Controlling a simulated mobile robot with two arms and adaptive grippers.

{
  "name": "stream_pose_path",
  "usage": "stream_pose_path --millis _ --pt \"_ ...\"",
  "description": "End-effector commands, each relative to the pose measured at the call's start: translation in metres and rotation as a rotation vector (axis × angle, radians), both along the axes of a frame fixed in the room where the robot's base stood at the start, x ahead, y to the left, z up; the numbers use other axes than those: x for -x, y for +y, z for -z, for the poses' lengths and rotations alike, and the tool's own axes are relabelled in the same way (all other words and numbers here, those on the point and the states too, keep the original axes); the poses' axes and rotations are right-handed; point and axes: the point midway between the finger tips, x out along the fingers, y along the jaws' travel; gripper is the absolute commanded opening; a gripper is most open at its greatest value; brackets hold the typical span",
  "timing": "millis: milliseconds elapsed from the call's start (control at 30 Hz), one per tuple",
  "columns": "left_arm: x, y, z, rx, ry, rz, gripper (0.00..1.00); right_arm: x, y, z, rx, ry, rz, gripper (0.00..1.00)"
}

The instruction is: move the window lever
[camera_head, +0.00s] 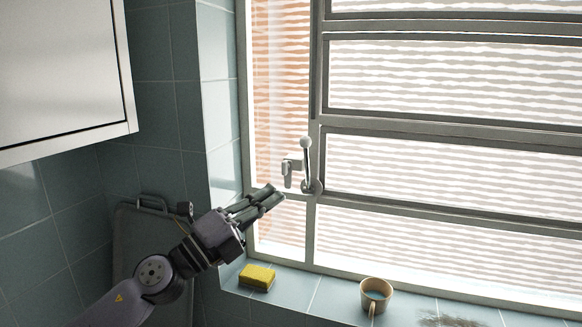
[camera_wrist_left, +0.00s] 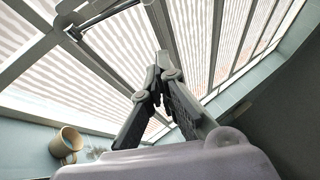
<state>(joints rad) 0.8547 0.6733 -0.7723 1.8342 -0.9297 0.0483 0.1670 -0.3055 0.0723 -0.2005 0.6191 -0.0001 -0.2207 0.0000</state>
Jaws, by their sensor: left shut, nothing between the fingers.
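The window lever (camera_head: 308,164) stands upright on the window frame, a slim metal arm with a pale round knob at its top and a round base at its lower end. In the left wrist view a metal rod (camera_wrist_left: 108,13) at the upper left appears to be this lever. My left gripper (camera_head: 277,194) is in front of the window, below and left of the lever. Its fingers are closed together and empty, and they look apart from the lever. The closed fingertips also show in the left wrist view (camera_wrist_left: 157,70). My right gripper is not in view.
A small metal latch (camera_head: 288,171) sits just left of the lever. On the tiled sill (camera_head: 316,293) are a yellow sponge (camera_head: 257,277) and a tan mug (camera_head: 376,295). A white cabinet (camera_head: 62,72) hangs at the upper left. A grey board (camera_head: 148,243) stands behind my left arm.

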Motion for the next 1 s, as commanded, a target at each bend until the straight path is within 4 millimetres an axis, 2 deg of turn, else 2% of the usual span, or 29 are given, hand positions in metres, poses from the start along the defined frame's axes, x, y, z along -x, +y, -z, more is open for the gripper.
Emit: stream_pose_path --millis 100,233,667,800,1000 --pt "-0.001 0.005 0.004 0.062 0.047 -0.012 0.00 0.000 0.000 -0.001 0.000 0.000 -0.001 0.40" --pt "-0.008 -0.002 -0.002 0.070 0.053 -0.013 0.00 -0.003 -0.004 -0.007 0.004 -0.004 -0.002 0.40" --pt "-0.062 -0.065 -0.036 0.066 0.051 -0.013 0.00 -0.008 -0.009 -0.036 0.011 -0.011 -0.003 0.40" --pt "-0.082 -0.063 -0.041 0.066 0.051 -0.015 0.00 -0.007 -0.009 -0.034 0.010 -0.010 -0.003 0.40" --pt "-0.096 -0.063 -0.048 0.063 0.049 -0.015 0.00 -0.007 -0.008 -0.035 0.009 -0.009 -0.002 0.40"
